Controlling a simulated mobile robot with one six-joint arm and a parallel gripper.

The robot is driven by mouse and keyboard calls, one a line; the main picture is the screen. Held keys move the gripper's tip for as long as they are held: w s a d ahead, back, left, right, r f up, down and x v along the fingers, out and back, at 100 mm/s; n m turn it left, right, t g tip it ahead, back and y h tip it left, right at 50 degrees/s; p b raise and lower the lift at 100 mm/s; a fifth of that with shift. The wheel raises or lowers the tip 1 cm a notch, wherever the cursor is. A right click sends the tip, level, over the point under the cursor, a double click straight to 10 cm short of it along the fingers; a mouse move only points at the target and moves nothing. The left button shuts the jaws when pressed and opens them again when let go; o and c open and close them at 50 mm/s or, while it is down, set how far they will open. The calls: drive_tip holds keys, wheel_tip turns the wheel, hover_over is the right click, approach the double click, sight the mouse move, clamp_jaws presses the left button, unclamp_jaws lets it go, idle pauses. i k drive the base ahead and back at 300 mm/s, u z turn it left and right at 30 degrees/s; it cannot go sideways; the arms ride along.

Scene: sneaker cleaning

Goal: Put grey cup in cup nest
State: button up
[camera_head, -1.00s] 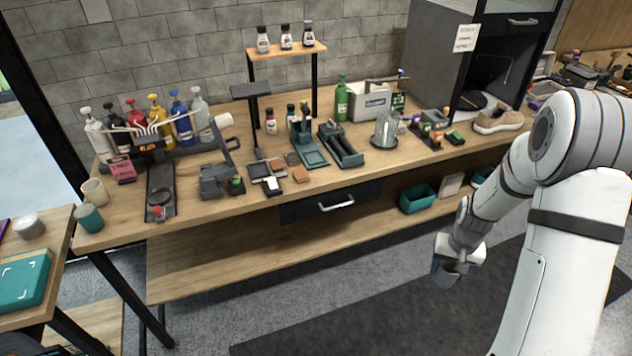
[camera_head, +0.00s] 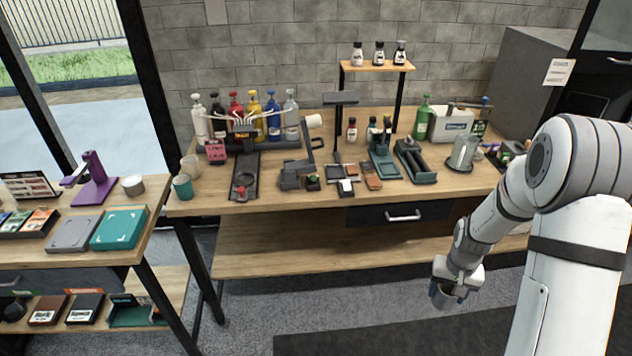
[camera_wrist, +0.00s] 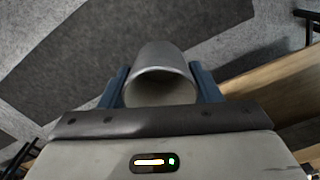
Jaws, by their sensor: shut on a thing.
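My gripper (camera_head: 452,290) is shut on the grey cup (camera_head: 443,298), over the floor in front of the workbench at lower right. In the wrist view the grey cup (camera_wrist: 162,80) sits between the two blue fingers, with its open mouth towards the camera. A cream cup (camera_head: 190,167) and a teal cup (camera_head: 182,187) stand close together at the bench's left end. A pale grey cup (camera_head: 133,185) stands on the left table. I cannot tell for certain which thing is the cup nest.
The workbench (camera_head: 330,200) holds a bottle rack (camera_head: 250,140), a black tray (camera_head: 243,180), brushes and a grey translucent vessel (camera_head: 463,152). The left table (camera_head: 60,250) has a purple stand (camera_head: 93,180) and a teal box (camera_head: 120,228). A gap separates the tables.

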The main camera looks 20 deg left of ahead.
sight(244, 180)
drive_tip(key=z, duration=0.9)
drive_tip(key=i, duration=0.1)
drive_tip(key=u, duration=2.5)
drive_tip(key=i, duration=0.95)
drive_tip(key=z, duration=0.15)
drive_tip(key=k, duration=0.6)
